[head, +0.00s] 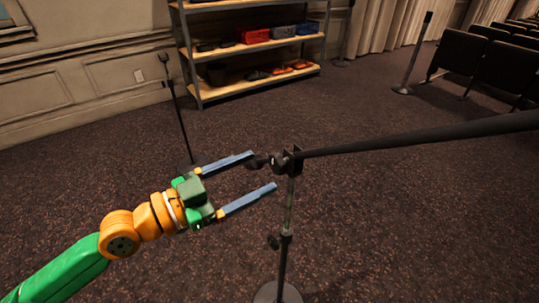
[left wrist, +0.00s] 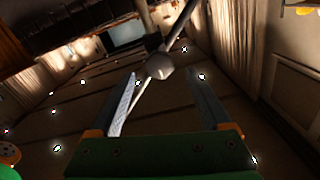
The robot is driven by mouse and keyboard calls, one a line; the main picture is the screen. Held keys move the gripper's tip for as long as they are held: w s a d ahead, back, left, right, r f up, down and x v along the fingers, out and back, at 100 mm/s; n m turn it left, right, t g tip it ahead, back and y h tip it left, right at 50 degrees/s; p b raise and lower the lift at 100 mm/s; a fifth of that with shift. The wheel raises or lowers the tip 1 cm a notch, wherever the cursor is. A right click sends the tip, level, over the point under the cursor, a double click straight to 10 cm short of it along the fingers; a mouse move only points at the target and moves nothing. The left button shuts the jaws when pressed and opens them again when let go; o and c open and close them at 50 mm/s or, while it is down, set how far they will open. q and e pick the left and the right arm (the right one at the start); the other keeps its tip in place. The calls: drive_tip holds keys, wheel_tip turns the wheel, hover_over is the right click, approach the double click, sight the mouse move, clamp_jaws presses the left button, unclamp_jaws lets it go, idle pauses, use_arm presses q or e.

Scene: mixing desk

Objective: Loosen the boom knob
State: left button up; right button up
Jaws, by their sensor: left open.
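The black boom knob (head: 257,162) sticks out to the left from the clutch (head: 288,161) at the top of the microphone stand (head: 289,205). The dark boom (head: 420,138) runs from the clutch to the right edge. My left gripper (head: 263,171) is open, its two blue fingers reaching toward the clutch. The upper fingertip is close to the knob; I cannot tell whether they touch. In the left wrist view, a rounded grey knob end (left wrist: 162,68) shows between and just beyond the open fingers (left wrist: 160,78). My right gripper is not in view.
A lower knob (head: 273,242) sits on the stand's shaft above its round base (head: 278,292). A shelf (head: 250,48) with cases stands at the back. A thin stand (head: 176,105) is at the left, and chairs (head: 480,58) are at the right. Carpet around the stand is clear.

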sight(273, 166)
use_arm(q)
drive_tip(key=p+x, duration=0.1)
drive_tip(key=x, duration=0.2)
drive_tip(key=shift+w+d+r, duration=0.1)
drive_tip(key=shift+d+r, duration=0.1)
drive_tip(key=shift+d, duration=0.15)
drive_tip(key=shift+w+d+f, duration=0.15)
drive_tip(key=shift+d+f, duration=0.05)
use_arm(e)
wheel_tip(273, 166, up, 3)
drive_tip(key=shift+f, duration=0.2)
use_arm(q)
clamp_jaws()
